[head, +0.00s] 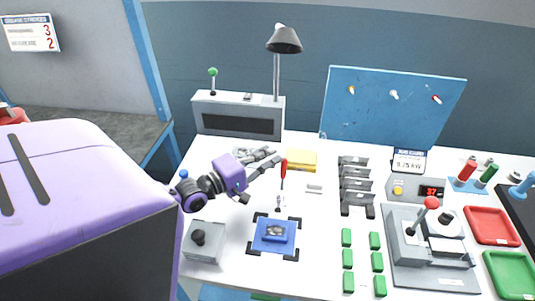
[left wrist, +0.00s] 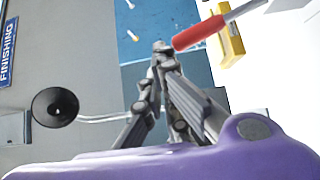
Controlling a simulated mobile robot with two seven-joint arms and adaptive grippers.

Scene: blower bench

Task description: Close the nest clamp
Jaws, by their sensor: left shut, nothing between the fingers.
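The nest clamp's red handle (head: 283,172) stands upright behind the blue nest (head: 262,245), which holds a small dark grey part (head: 276,231). My left gripper (head: 276,158) reaches in from the left, its tips just left of the handle near its top. In the left wrist view, the closed fingertips (left wrist: 161,52) meet and are empty, with the red handle (left wrist: 200,33) just beyond them to the right. I cannot tell whether they touch it. My right gripper is not in view.
A grey box with a black knob (head: 199,238) stands left of the nest. A yellow block (head: 301,160) lies behind the clamp. Black brackets (head: 357,185) and several green blocks (head: 347,258) are to the right, before a lever press (head: 431,204). A lamp (head: 284,42) rises at the back.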

